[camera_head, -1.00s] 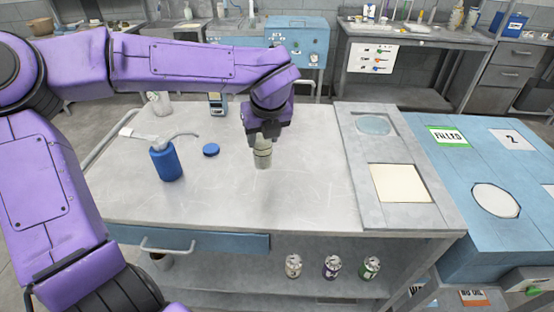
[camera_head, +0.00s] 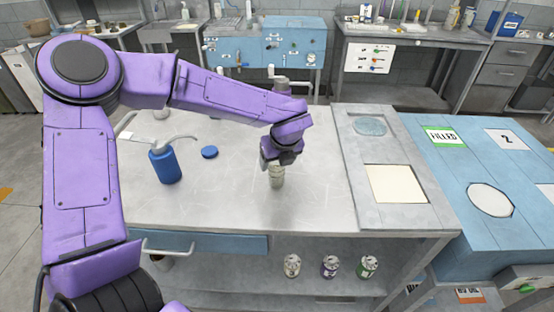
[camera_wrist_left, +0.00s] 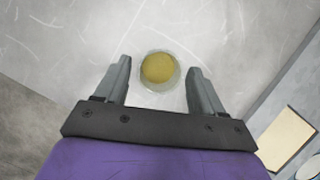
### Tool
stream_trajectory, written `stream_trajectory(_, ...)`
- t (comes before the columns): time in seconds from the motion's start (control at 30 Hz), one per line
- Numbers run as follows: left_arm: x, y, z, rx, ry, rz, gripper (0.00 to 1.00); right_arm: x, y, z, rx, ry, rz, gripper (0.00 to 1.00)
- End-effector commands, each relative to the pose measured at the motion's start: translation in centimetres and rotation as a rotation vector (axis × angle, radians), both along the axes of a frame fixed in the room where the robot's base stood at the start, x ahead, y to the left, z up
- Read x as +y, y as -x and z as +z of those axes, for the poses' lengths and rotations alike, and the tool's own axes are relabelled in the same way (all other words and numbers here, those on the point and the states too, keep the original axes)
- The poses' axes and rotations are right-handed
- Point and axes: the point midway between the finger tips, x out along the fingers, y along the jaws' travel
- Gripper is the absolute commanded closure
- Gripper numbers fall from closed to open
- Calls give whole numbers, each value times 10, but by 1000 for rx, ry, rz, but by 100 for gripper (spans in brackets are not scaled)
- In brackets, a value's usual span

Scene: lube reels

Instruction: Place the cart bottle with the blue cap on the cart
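A pale grey-green bottle (camera_head: 277,178) stands upright on the cart top (camera_head: 235,205), right of its middle. My left gripper (camera_head: 280,157) is directly above it, pointing down. In the left wrist view the bottle top (camera_wrist_left: 158,70) shows as a round yellow disc inside a pale rim. It sits between the two fingers of my left gripper (camera_wrist_left: 158,80), which are spread with a small gap on each side. No blue cap shows on this bottle. A flat round blue cap (camera_head: 209,152) lies on the cart top to the left. My right gripper is out of view.
A blue container (camera_head: 165,165) with a grey spout stands left on the cart. A grey side panel (camera_head: 407,215) with a square cream inset borders the cart top on the right, beside a blue bench (camera_head: 455,180). Several cans (camera_head: 329,267) stand on the lower shelf.

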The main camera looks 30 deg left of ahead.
Motion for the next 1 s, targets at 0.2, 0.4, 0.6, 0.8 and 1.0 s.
stream_trajectory(0.2,0,0,1,0,0,0,27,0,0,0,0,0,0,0)
stream_trajectory(0.4,-3,2,12,-3,1,1,27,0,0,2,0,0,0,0)
stream_trajectory(0.6,-18,13,58,-6,-1,0,27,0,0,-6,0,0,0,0)
stream_trajectory(0.8,-32,23,99,-2,-1,1,27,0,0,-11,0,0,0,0)
stream_trajectory(1.0,-37,27,114,0,0,-1,27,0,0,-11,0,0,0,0)
